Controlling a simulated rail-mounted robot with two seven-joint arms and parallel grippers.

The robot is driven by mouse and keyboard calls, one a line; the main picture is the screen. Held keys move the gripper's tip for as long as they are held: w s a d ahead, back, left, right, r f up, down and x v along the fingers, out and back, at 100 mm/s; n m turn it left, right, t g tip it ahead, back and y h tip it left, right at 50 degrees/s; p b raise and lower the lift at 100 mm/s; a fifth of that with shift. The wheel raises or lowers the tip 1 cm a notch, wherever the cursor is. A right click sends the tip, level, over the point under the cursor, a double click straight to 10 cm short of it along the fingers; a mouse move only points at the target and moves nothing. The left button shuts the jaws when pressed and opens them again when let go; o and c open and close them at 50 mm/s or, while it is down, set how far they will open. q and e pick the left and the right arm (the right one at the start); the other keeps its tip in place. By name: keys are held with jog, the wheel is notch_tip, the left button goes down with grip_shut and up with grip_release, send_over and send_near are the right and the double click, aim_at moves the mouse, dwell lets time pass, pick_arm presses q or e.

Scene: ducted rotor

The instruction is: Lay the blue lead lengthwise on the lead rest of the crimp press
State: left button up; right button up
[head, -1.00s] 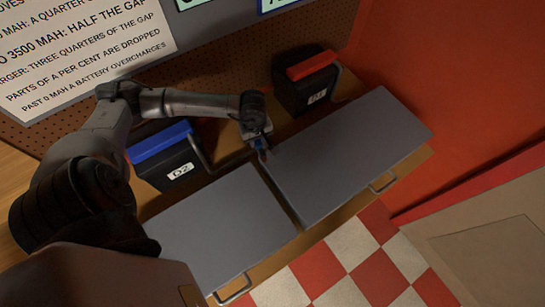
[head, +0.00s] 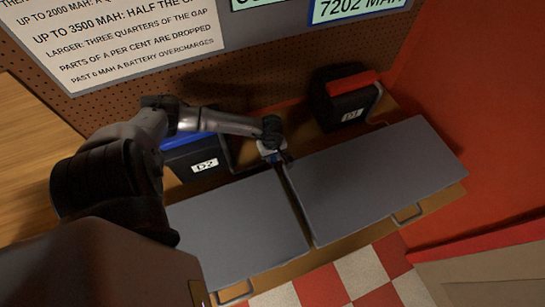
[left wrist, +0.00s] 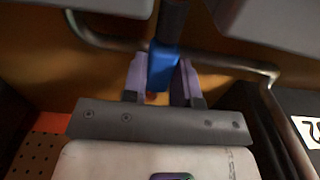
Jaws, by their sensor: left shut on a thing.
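My left gripper (head: 276,157) is over the bench at the back end of the gap between two grey panels. In the left wrist view its two fingers (left wrist: 162,85) are shut on a blue piece with a dark upper part, which I take to be the blue lead (left wrist: 163,68). In the head view the lead is too small and dark to make out well. I cannot pick out the crimp press or its lead rest in either view. My right gripper is not in view.
A black box with a blue top, marked D2 (head: 190,160), stands left of the gripper. A black box with a red handle, marked D1 (head: 340,102), stands at back right. The grey panels (head: 232,228) (head: 375,180) are bare. A bent metal bar (left wrist: 100,42) runs close by the fingers.

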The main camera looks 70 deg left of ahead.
pick_arm(q)
jog(key=shift+f, duration=1.15)
jog(key=shift+f, duration=0.1)
jog(key=shift+f, duration=0.15)
jog(key=o, duration=0.9)
